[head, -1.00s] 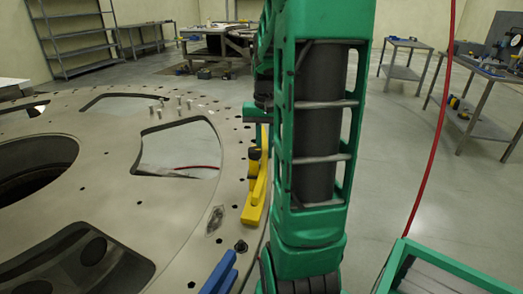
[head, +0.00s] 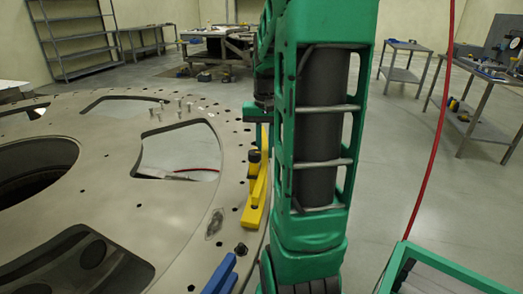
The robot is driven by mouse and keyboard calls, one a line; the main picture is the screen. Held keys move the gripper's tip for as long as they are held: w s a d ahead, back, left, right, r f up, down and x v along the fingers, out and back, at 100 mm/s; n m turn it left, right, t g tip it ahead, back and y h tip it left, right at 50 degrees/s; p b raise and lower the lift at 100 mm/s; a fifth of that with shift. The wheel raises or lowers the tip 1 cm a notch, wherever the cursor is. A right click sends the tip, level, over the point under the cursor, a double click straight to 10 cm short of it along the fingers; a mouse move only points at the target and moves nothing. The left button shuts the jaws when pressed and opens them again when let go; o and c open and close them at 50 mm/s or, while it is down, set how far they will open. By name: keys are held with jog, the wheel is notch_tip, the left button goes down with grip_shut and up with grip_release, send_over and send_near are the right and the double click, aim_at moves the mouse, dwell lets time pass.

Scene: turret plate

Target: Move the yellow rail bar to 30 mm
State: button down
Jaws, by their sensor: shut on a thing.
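The yellow rail bar (head: 256,200) lies along the right edge of the large turret plate (head: 120,212), with its near end toward me. A dark block sits at its far part, at the plate's edge. My gripper (head: 263,122) is above the far end of the yellow bar, partly hidden behind my green arm. It appears shut on an upright yellow part of the bar; the fingertips are hard to make out. No scale or millimetre marking can be read.
A blue bar (head: 219,274) lies on the plate's edge nearer to me. Several small pegs (head: 160,108) stand on the plate near a cutout. A red cable (head: 436,140) hangs at the right, above a green frame (head: 440,262). Workbenches stand farther back.

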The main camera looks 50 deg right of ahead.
jog(key=shift+r, duration=0.4)
dwell(0.3)
jog(key=c, duration=1.9)
grip_release()
jog(key=shift+o, duration=0.2)
jog(key=shift+r, duration=3.4)
